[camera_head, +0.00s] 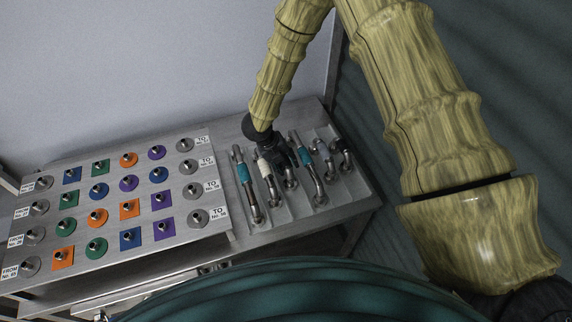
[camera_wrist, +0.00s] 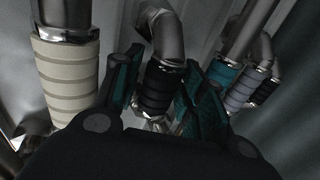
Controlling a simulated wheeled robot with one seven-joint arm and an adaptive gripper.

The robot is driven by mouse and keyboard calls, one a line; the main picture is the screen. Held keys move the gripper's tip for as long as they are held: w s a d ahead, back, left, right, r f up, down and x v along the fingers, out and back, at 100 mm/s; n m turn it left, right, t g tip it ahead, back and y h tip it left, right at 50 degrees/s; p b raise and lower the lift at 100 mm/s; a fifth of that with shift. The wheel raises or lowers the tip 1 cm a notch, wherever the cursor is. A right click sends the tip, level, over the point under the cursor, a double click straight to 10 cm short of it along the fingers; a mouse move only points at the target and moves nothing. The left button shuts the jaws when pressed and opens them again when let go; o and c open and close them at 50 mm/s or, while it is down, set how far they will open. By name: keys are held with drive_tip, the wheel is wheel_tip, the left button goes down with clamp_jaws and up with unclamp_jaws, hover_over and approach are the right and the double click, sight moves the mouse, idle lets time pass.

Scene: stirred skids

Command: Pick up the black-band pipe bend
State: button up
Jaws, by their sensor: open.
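A black-band pipe bend (camera_wrist: 162,80) lies between the two teal-padded fingers of my gripper (camera_wrist: 168,92) in the wrist view. Its steel elbow shows beyond the fingers and its dark band sits between them. The fingers are open, one on each side of the band; I cannot tell whether either touches it. In the head view my gripper (camera_head: 281,152) is over the middle of the pipe rack and hides most of this pipe; a steel end (camera_head: 291,183) shows below it. Another dark-banded pipe (camera_wrist: 265,91) is at the far right in the wrist view.
A white-band pipe (camera_wrist: 67,75) stands close on the left, a teal-band pipe (camera_wrist: 223,74) on the right, then a grey-band pipe (camera_wrist: 244,88). Another teal-band pipe (camera_head: 244,173) lies at the rack's left. A board (camera_head: 110,256) with coloured plates and pegs is left of the rack.

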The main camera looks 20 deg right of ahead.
drive_tip(key=shift+s+r, duration=0.2)
drive_tip(key=shift+c, duration=0.5)
clamp_jaws()
drive_tip(key=shift+w+r+b, duration=0.15)
drive_tip(key=shift+r+b, duration=0.2)
drive_tip(key=shift+r, duration=0.05)
wheel_tip(320, 180, up, 9)
drive_tip(key=b, duration=0.3)
drive_tip(key=shift+r, duration=0.1)
drive_tip(key=shift+r, duration=0.1)
wheel_tip(320, 180, up, 11)
drive_tip(key=p, duration=0.8)
